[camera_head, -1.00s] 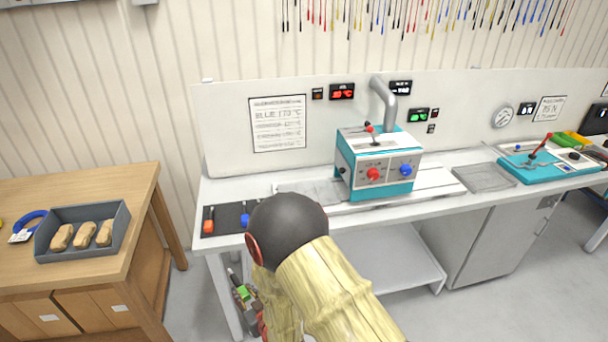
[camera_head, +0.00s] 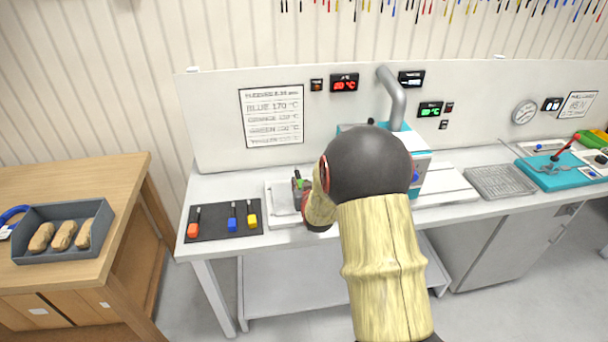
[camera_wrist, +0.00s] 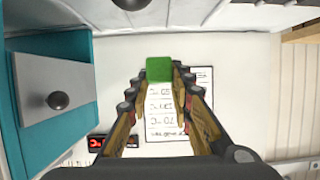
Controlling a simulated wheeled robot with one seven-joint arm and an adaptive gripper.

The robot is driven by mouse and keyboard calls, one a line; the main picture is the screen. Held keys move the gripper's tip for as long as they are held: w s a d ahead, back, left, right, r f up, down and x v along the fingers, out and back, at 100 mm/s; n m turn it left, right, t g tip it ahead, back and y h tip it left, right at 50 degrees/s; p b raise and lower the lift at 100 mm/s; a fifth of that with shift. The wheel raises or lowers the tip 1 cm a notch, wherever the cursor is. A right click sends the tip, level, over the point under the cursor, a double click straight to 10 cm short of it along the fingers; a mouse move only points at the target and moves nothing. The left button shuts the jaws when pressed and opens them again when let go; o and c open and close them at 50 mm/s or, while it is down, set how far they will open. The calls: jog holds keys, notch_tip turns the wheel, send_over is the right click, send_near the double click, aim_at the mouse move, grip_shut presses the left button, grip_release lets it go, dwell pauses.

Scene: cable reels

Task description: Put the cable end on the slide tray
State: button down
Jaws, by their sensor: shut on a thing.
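My gripper (camera_head: 301,190) is shut on a green cable end (camera_wrist: 159,69). In the wrist view the green block sits between the two fingertips (camera_wrist: 158,82). A small bit of green shows at the gripper in the head view. The slide tray (camera_head: 281,202) is a pale plate on the bench, left of the teal machine. My gripper is over or close by its right part; the height gap cannot be told. My arm hides much of the teal machine (camera_head: 423,176), which also shows at the left of the wrist view (camera_wrist: 85,100).
A black mat (camera_head: 208,224) left of the tray holds orange, blue and yellow cable ends. A grey pipe (camera_head: 391,100) rises behind the machine. A perforated plate (camera_head: 500,181) lies to the right. A wooden table with a grey bin (camera_head: 60,245) stands at left.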

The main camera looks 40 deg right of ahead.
jog(key=shift+d+f+b, duration=0.3)
jog(key=shift+f+b, duration=0.15)
jog(key=shift+f, duration=0.45)
jog(key=shift+d+f+b, duration=0.35)
jog(key=shift+f+b, duration=0.1)
jog(key=shift+f, duration=0.5)
jog(key=shift+d+f+b, duration=0.3)
jog(key=shift+f+b, duration=0.15)
jog(key=shift+f, duration=0.45)
jog(key=shift+b, duration=0.55)
jog(key=shift+f+b, duration=1.5)
jog(key=shift+f, duration=0.2)
jog(key=c, duration=1.5)
grip_release()
